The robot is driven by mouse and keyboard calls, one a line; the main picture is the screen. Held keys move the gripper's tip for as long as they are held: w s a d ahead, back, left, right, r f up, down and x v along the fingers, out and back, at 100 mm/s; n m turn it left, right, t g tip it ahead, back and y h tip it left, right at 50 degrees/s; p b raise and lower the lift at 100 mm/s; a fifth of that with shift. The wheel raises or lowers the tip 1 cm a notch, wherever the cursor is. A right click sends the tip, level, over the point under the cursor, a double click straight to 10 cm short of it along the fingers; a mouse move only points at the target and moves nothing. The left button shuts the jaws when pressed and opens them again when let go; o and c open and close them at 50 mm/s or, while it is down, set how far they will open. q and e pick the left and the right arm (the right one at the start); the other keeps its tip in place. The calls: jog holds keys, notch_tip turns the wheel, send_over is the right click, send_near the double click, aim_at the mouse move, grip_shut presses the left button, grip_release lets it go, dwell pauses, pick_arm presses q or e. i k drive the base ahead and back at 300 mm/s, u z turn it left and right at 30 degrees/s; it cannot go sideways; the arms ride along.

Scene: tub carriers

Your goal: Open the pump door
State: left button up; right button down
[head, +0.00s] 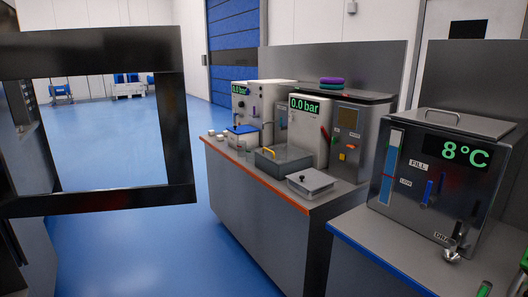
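Two pale units with green "0.0 bar" displays stand on the grey bench: a nearer one (311,137) and a farther one (241,103). I cannot tell for sure which is the pump. No door standing open shows on either one. A steel unit (350,125) with a dark window and an orange button stands beside the nearer one. Neither of my grippers can be made out in the head view.
A dark frame (174,115) fills the near left. A steel tank reading 8°C (440,175) stands on a nearer bench at right. Blue floor (120,235) is clear between.

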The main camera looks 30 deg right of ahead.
aim_at(157, 50)
jog(key=z, duration=0.7)
jog(key=i, duration=1.15)
jog(key=u, duration=0.6)
